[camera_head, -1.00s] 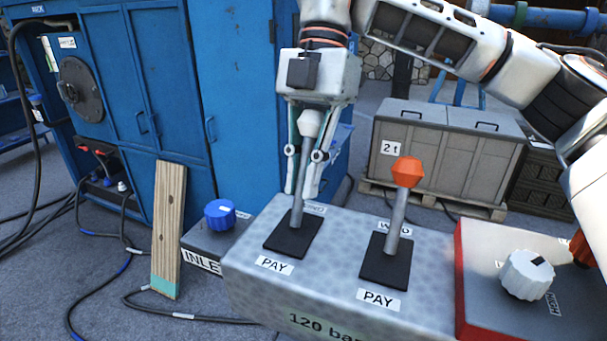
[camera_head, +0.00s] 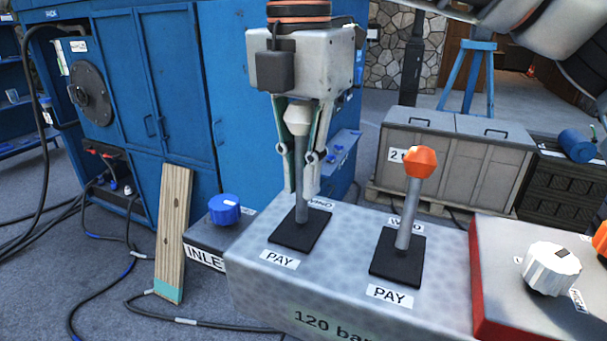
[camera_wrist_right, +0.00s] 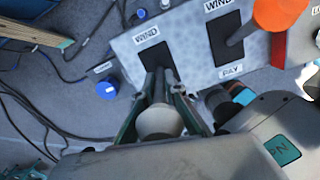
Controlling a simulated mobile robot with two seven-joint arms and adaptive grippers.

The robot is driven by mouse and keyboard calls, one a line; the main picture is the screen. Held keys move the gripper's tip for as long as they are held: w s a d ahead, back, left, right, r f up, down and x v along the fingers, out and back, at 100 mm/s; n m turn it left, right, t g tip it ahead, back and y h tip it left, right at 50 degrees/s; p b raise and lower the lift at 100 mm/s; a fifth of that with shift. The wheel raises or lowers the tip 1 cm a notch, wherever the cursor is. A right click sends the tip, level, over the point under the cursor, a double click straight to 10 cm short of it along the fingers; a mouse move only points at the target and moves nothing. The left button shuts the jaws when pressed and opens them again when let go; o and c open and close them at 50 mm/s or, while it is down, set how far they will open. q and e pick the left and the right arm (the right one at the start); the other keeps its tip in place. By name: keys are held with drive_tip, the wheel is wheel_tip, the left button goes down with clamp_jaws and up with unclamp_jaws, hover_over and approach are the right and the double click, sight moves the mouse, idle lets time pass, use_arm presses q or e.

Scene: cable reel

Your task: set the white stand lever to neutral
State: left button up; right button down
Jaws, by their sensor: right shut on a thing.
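The white stand lever has a white knob (camera_head: 297,115) on a grey shaft, rising from a black slot plate (camera_head: 300,232) on the grey control stand (camera_head: 345,225). The shaft stands close to upright in the head view, with a PAY label in front and a WIND label behind. My right gripper (camera_head: 303,188) comes down from above and is shut on this lever, its fingers on either side of the shaft below the knob. In the right wrist view the white knob (camera_wrist_right: 160,122) sits between the fingers. My left gripper is not in view.
An orange-knobbed lever (camera_head: 421,162) stands just right, leaning slightly right. Further right is a red-sided box with a white dial (camera_head: 550,268). A blue knob (camera_head: 224,209) and a leaning plank (camera_head: 173,230) are at the left. A grey crate (camera_head: 440,165) stands behind.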

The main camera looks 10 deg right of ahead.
drive_tip(key=c, duration=2.1)
unclamp_jaws()
drive_tip(key=shift+r, duration=0.1)
wheel_tip(320, 180, up, 12)
drive_tip(key=shift+a+f, duration=0.1)
